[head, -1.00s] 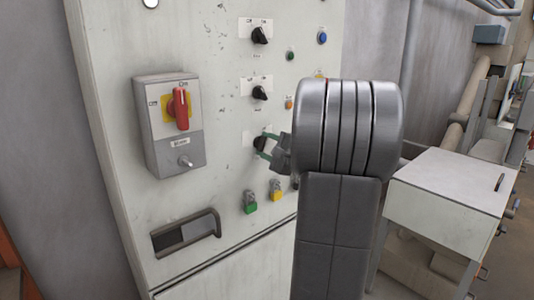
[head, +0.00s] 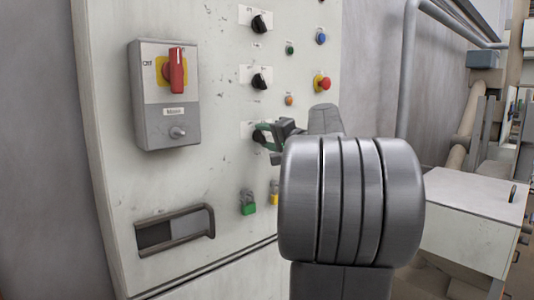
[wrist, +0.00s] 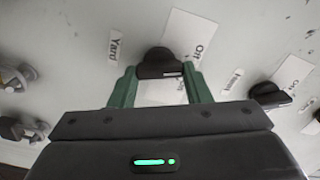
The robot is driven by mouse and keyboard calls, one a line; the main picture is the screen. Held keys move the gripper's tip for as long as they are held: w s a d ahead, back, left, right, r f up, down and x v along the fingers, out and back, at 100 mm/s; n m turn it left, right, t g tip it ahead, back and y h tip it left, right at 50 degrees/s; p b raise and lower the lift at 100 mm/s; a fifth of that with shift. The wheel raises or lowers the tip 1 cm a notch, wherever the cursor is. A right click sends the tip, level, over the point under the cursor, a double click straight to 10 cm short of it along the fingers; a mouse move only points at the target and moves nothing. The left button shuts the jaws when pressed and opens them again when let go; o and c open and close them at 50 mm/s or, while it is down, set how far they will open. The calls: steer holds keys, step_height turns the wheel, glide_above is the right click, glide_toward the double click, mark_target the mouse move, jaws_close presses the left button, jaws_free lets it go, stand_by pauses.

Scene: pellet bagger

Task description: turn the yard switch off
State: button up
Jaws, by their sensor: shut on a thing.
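The yard switch (wrist: 160,62) is a black rotary knob on a white plate, between a "Yard" label (wrist: 116,44) and an "Off" mark (wrist: 200,52) in the wrist view. My gripper (wrist: 160,84) is shut on this knob, with one green finger on each side. In the head view the knob (head: 260,134) is the lowest of three black knobs in a column, partly hidden by my gripper (head: 270,141). I cannot tell for sure which position it points to.
Two similar black knobs (head: 262,22) (head: 261,80) sit above it. A red button (head: 322,83), an isolator box with a red handle (head: 165,95) and padlock-like green (head: 248,203) and yellow pieces are near. A white cabinet (head: 470,215) stands at right.

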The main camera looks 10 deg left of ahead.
steer(key=shift+f+n+b, duration=0.15)
steer(key=shift+n+b, duration=0.65)
steer(key=shift+b, duration=0.1)
steer(key=o, duration=1)
steer(key=shift+s+d, duration=0.1)
steer(key=v, duration=1.3)
steer(key=shift+s+d+b, duration=0.2)
steer(key=shift+b, duration=0.2)
steer(key=shift+a, duration=0.1)
